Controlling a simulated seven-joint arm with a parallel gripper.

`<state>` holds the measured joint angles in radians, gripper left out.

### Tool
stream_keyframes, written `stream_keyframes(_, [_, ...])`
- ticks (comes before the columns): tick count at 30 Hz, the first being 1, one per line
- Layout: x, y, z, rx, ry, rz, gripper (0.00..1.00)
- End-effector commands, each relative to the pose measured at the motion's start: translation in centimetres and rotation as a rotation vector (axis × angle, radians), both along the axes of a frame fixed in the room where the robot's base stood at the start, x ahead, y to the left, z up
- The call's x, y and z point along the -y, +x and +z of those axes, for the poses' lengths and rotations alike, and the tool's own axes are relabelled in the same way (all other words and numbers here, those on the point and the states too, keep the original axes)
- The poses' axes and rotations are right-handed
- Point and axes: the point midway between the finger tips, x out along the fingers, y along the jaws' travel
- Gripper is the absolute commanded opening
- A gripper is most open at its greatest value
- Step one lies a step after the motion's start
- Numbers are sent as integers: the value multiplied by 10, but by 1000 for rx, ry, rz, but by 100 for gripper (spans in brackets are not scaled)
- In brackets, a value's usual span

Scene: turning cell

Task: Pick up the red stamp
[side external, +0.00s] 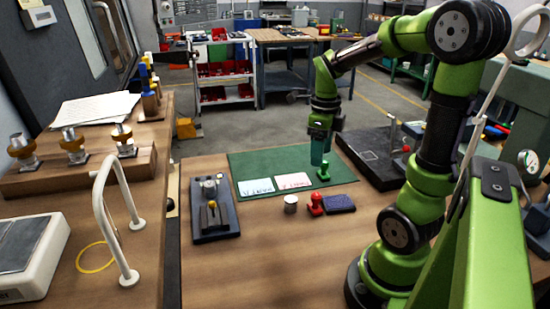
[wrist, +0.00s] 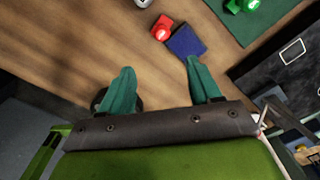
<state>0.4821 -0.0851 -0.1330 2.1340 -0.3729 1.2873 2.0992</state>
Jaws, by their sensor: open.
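The red stamp (side external: 316,205) stands on the wooden table, just left of the dark blue ink pad (side external: 340,204). In the wrist view the red stamp (wrist: 161,29) lies ahead of my fingertips, with the blue pad (wrist: 186,42) close beside it. My gripper (side external: 318,163) points down above the green mat, near the green stamp (side external: 323,173) in the side view. In the wrist view its two teal fingers (wrist: 160,66) are apart with nothing between them. They are apart from the red stamp.
The green mat (side external: 258,163) behind bears two white cards. A dark fixture (side external: 213,225) lies at the left and a black plate (side external: 365,160) at the right. The table's front is clear.

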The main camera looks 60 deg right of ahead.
Motion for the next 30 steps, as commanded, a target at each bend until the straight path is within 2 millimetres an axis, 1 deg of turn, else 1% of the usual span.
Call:
stream_keyframes(9, [-1,-1,-68,-6,5,1,63])
stream_keyframes(12, [-1,-1,-87,-4,5,1,63])
stream_keyframes(15, [0,0,-100,-2,3,1,63])
stream_keyframes(22, [0,0,-116,-2,2,2,63])
stream_keyframes(30, [3,3,-154,-1,3,2,63])
